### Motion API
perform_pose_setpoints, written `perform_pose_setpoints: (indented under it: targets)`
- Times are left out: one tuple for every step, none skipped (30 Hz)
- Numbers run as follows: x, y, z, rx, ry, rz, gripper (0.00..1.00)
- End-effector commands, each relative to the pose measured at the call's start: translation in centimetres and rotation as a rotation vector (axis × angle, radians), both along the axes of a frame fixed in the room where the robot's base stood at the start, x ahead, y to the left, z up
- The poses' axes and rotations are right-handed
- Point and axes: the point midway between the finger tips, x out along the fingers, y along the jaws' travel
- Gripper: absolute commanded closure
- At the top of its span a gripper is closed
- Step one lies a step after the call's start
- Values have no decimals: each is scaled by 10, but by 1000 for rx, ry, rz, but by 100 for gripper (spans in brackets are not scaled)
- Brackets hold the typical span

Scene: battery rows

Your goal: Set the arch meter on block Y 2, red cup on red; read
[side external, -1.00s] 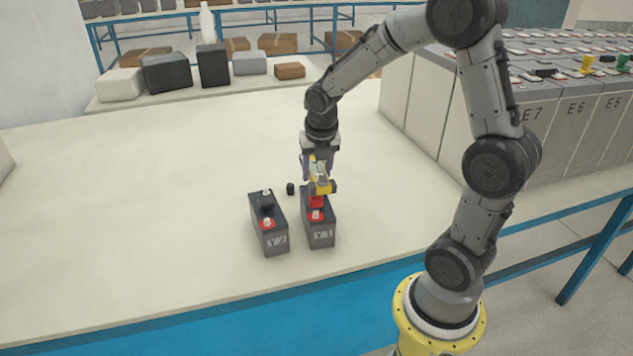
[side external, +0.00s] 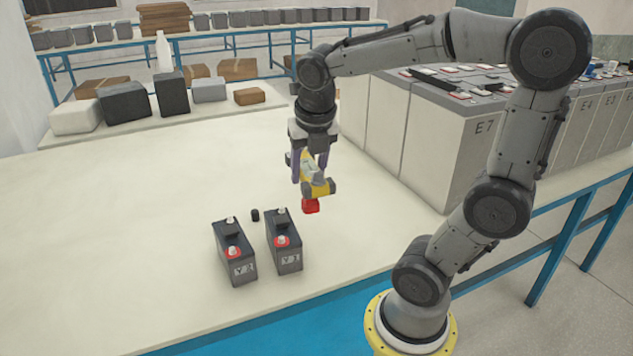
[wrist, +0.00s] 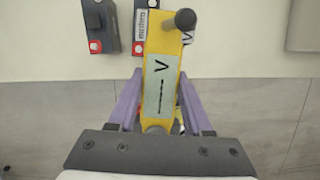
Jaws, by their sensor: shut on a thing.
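The arch meter (side external: 317,184) is yellow with a red cup (side external: 310,206) beneath it. My gripper (side external: 309,167) is shut on it and holds it in the air, behind and right of the blocks. In the wrist view the meter (wrist: 173,50) sits between my purple fingers, its pale dial marked V; a dark knob is at its far end. Block Y 2 (side external: 236,264), dark grey, stands on the left with a red-ringed terminal in front and a black one behind. A similar block (side external: 286,257), its number hard to read, stands on its right.
A small black cap (side external: 255,214) lies on the table behind the blocks. Large grey cells, one marked E7 (side external: 470,165), line the right side. Boxes and a white bottle (side external: 164,52) stand at the back. The table's left is clear.

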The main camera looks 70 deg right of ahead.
Motion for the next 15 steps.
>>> perform_pose_setpoints:
  targets:
    - [17, -2, 3, 1, 2, 8, 100]
    - [27, -3, 5, 0, 3, 14, 100]
    - [41, -3, 6, 0, 3, 22, 100]
    - [51, -4, 6, 1, 3, 29, 100]
    - [62, -4, 6, 1, 3, 36, 100]
    - [76, -4, 4, 1, 4, 45, 100]
    - [86, -3, 3, 0, 4, 54, 100]
    - [97, -2, 1, 1, 5, 61, 100]
    - [110, -1, -3, 0, 6, 71, 100]
    - [120, 0, -6, 1, 5, 80, 100]
    - [130, 2, -9, 0, 5, 89, 100]
    - [142, 4, -15, 1, 5, 99, 100]
    - [150, 6, -20, 0, 6, 108, 100]
    - [158, 8, -24, 1, 4, 116, 100]
    - [167, 11, -32, 0, 6, 128, 100]
